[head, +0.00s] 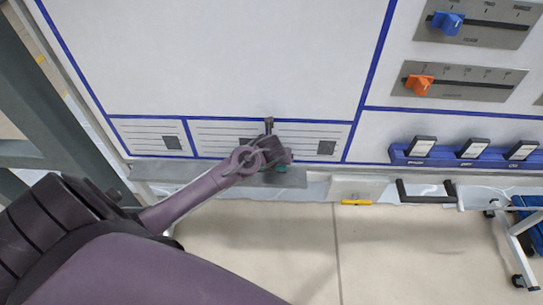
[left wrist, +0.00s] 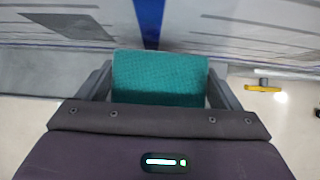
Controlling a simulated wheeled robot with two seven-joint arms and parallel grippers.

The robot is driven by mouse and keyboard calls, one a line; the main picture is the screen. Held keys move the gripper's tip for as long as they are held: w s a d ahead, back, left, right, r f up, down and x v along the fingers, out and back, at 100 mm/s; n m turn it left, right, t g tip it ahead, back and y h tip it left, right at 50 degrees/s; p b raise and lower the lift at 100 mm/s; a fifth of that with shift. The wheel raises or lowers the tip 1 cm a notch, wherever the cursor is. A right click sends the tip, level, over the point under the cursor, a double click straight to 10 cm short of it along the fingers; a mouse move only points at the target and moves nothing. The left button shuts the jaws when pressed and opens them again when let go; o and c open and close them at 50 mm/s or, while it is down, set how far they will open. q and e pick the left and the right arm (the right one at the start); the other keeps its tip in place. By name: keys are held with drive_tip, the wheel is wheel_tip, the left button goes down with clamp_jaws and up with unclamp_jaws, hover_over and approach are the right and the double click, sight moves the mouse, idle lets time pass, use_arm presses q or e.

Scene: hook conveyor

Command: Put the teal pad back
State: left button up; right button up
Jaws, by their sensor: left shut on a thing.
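The teal pad (left wrist: 160,76) fills the space between the two fingers of my left gripper (left wrist: 160,88) in the left wrist view. The gripper is shut on it. In the head view my left gripper (head: 272,154) is at the lower edge of the white board, in front of the grey ledge. Only a small teal bit of the pad (head: 281,168) shows there, and the gripper hides the rest. I cannot tell whether the pad touches the board or the ledge. My right gripper is not in view.
The white board (head: 240,60) has blue lines and printed label strips (head: 150,136). A grey ledge (head: 170,172) runs below it. To the right are a blue slider (head: 448,22), an orange slider (head: 418,85), a blue switch row (head: 430,159) and a dark handle (head: 425,198).

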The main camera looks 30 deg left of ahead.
sight(271, 176)
use_arm(q)
wheel_tip(271, 176, down, 5)
drive_tip(key=shift+s+r+p, duration=0.1)
drive_tip(key=shift+s+p, duration=0.05)
drive_tip(key=shift+p, duration=0.3)
drive_tip(key=shift+w+f, duration=0.2)
drive_tip(key=shift+a+f, duration=0.1)
drive_tip(key=shift+f, duration=0.05)
drive_tip(key=o, duration=0.7)
drive_tip(key=shift+f, duration=0.1)
drive_tip(key=v, duration=1.2)
